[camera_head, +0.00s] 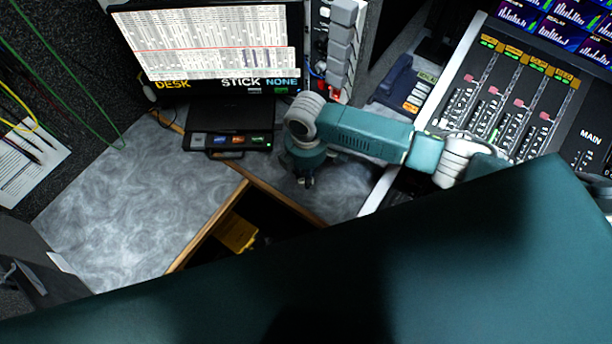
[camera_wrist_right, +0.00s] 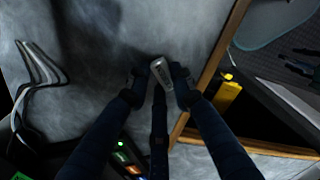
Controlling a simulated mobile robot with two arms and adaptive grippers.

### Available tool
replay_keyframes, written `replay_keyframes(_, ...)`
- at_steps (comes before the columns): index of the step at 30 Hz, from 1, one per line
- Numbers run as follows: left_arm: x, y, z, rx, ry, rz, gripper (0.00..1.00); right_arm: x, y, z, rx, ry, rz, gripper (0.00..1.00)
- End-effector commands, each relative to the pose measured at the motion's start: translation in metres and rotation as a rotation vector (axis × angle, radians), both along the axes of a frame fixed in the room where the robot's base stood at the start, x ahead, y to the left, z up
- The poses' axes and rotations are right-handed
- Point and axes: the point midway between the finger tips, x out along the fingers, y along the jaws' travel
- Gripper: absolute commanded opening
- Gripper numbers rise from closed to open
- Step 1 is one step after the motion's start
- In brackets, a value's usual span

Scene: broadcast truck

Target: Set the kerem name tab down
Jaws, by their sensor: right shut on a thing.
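The kerem name tab (camera_wrist_right: 161,73) is a small light grey piece with dark marks that I cannot read. My right gripper (camera_wrist_right: 160,88) is shut on it, with one dark fingertip on each side. The tab sits slightly tilted between the tips, over the grey marbled desk. I cannot tell whether it touches the surface. In the head view my right gripper (camera_head: 307,182) points down over the desk strip between the black device and the mixing console; the tab cannot be made out there. My left gripper is not in view.
The black device (camera_head: 228,141) with coloured labels stands below the screen (camera_head: 210,45). A wood-edged opening (camera_head: 212,224) in the desk holds a yellow object (camera_head: 237,233). The mixing console (camera_head: 500,105) is at right. The grey desk (camera_head: 110,205) at left is mostly clear.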

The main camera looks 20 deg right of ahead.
Motion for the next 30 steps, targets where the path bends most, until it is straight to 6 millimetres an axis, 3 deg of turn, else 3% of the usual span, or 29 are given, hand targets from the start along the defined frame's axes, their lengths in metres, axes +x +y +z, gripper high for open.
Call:
replay_keyframes(4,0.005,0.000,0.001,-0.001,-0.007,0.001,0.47,0.000,0.000,-0.016,-0.001,0.000,0.001,0.08)
replay_keyframes(16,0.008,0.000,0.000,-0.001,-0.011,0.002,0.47,0.000,0.000,-0.022,0.000,-0.001,0.001,0.08)
replay_keyframes(17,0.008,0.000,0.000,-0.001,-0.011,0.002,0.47,0.000,0.000,-0.021,0.000,-0.001,0.001,0.26)
replay_keyframes(19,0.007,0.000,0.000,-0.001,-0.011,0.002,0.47,0.000,0.000,-0.021,0.000,-0.001,0.001,0.40)
replay_keyframes(30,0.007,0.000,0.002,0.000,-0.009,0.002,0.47,0.001,0.000,-0.016,0.000,-0.002,0.001,0.41)
